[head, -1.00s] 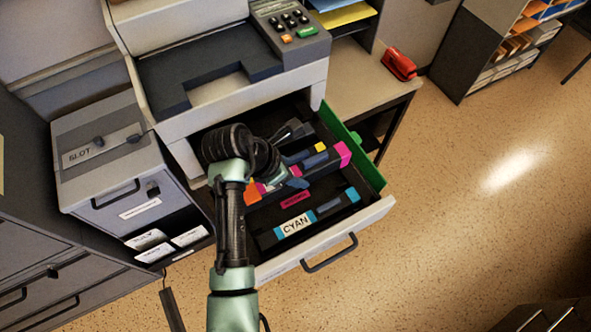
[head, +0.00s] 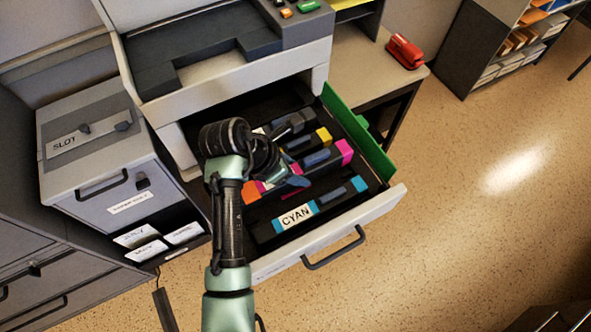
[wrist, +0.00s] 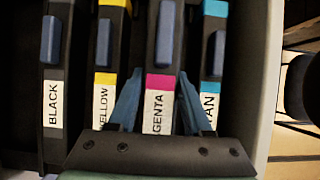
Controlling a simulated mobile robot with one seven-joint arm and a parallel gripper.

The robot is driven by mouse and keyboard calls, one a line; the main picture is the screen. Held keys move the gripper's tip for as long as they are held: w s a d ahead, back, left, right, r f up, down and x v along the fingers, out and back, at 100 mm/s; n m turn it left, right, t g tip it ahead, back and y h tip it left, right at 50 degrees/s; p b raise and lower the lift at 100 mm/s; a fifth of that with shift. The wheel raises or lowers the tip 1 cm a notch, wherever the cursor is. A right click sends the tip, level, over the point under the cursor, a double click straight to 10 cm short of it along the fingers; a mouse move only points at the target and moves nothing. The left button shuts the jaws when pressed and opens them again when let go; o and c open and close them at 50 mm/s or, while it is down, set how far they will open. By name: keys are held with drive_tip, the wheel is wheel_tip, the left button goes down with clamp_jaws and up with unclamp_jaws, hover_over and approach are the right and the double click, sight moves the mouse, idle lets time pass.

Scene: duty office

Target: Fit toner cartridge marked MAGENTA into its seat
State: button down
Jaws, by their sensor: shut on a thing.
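The magenta toner cartridge (head: 325,161) is a dark bar with pink ends and a blue grip tab. It lies in the open drawer (head: 381,205), in the row between the yellow and cyan cartridges and roughly parallel to them. My gripper (head: 290,183) is shut on it near its labelled end. In the wrist view, the fingers of my gripper (wrist: 160,88) are on both sides of the magenta cartridge (wrist: 158,82), and its label reads "GENTA". Its underside is hidden, so I cannot tell whether it sits fully down.
The cyan cartridge (head: 330,203) lies on the front side, close to one finger. The yellow cartridge (head: 323,135) and black cartridge (head: 290,124) lie behind. A green panel (head: 357,129) edges the drawer's right side. The printer body (head: 235,90) overhangs the back.

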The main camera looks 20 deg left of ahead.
drive_tip(key=shift+f+b, duration=0.8)
drive_tip(key=shift+b, duration=0.15)
drive_tip(key=shift+f+b, duration=0.4)
drive_tip(key=shift+f, duration=0.9)
drive_tip(key=shift+c, duration=1.4)
unclamp_jaws()
drive_tip(key=shift+o, duration=0.2)
drive_tip(key=shift+f, duration=0.1)
wheel_tip(320, 180, up, 9)
drive_tip(key=p, duration=1.1)
